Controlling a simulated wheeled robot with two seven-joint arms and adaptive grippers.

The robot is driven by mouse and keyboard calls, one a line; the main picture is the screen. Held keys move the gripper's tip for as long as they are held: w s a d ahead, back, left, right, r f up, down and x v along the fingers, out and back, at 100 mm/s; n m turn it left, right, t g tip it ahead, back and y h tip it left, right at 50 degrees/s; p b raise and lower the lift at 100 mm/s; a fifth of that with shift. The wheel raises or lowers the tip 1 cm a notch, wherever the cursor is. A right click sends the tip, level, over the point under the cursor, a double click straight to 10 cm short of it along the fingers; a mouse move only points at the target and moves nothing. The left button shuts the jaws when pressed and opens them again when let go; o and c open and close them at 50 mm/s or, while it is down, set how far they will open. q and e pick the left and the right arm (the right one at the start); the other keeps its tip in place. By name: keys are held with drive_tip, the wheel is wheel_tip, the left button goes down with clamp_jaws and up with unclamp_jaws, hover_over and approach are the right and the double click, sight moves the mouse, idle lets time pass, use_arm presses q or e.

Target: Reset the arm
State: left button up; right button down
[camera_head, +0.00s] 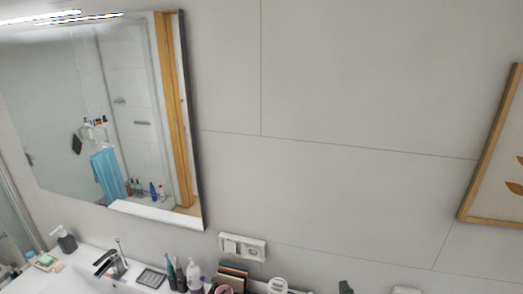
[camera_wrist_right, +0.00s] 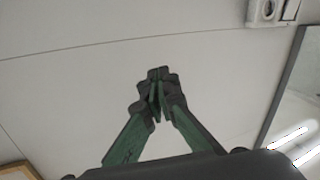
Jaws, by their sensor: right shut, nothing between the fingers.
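My right gripper (camera_wrist_right: 157,88) shows in the right wrist view with its dark, green-sided fingers together and nothing between them. It points at the plain wall panels, with no object near its tips. In the head view only a small dark green piece, which looks like the tip of my right gripper (camera_head: 345,287), shows at the bottom edge. The rest of my right arm is out of the head view. My left gripper is in neither view.
A mirror (camera_head: 90,140) and wall socket (camera_head: 242,247) are on the grey wall (camera_head: 350,90). A wooden-framed picture (camera_head: 490,150) hangs at right. A faucet (camera_head: 110,264), soap dispenser (camera_head: 64,239) and several bottles and tubes (camera_head: 184,272) stand along the bottom left.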

drive_tip(key=s+d+f+m+g+h, duration=0.15)
drive_tip(key=s+d+f+g, duration=0.35)
drive_tip(key=f, duration=0.5)
drive_tip(key=s+d+f+m+g+h, duration=0.1)
drive_tip(key=s+d+f+g+h, duration=0.15)
drive_tip(key=s+d+f, duration=0.55)
drive_tip(key=s+a+f+g+y, duration=0.25)
drive_tip(key=s+f+g, duration=0.45)
drive_tip(key=s+f, duration=0.7)
wheel_tip(320, 180, down, 36)
drive_tip(key=s+a+r+g+b, duration=0.1)
drive_tip(key=s+b, duration=0.2)
drive_tip(key=b, duration=0.4)
drive_tip(key=s+f+g+b, duration=0.1)
drive_tip(key=s+f+b, duration=0.2)
drive_tip(key=s+f, duration=0.6)
drive_tip(key=s+f+b, duration=0.3)
drive_tip(key=s+f, duration=0.7)
drive_tip(key=f, duration=0.7)
drive_tip(key=shift+s+a+n+g+b, duration=0.2)
drive_tip(key=shift+s+n+g+b, duration=0.1)
drive_tip(key=shift+n+g+b, duration=0.05)
